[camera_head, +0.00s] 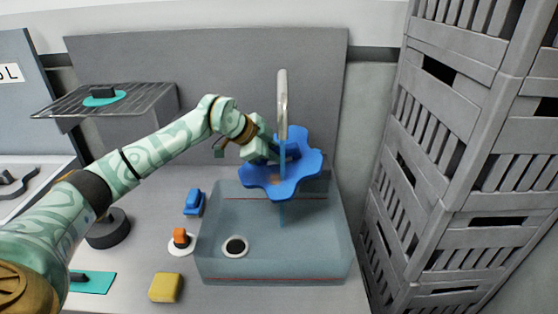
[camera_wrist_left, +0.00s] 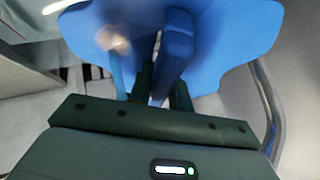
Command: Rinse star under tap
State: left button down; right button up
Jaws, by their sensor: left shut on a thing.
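The blue star (camera_head: 300,170) is held tilted over the back of the sink (camera_head: 320,250), above its rim. My left gripper (camera_head: 270,150) is shut on a blue upright handle (camera_wrist_left: 175,55) on the star. The star also fills the top of the left wrist view (camera_wrist_left: 225,35). A small brownish smudge (camera_head: 275,180) shows on the star's face. The tap (camera_head: 282,95) rises behind the star. A thin blue stream comes down from the tap onto the star and shows below it too. My right gripper is not in view.
Left of the sink stand a blue brush-like item (camera_head: 194,202), an orange-topped item (camera_head: 180,238) and a yellow sponge (camera_head: 165,287). A wire rack (camera_head: 140,98) holds a teal piece (camera_head: 103,98). Grey stacked crates (camera_head: 440,150) stand close on the right.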

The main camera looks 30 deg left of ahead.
aim_at(267, 186)
pick_arm(q)
jog(key=shift+d+r, duration=0.1)
jog(key=shift+r, duration=0.05)
jog(key=shift+d+p, duration=0.45)
jog(key=shift+p, duration=0.15)
jog(key=shift+s, duration=0.1)
jog(key=shift+s, duration=0.2)
jog(key=shift+s+p, duration=1.45)
jog(key=shift+s, duration=0.9)
jog(key=shift+s+a+p, duration=0.1)
jog(key=shift+s+p, duration=0.35)
jog(key=shift+s, duration=0.9)
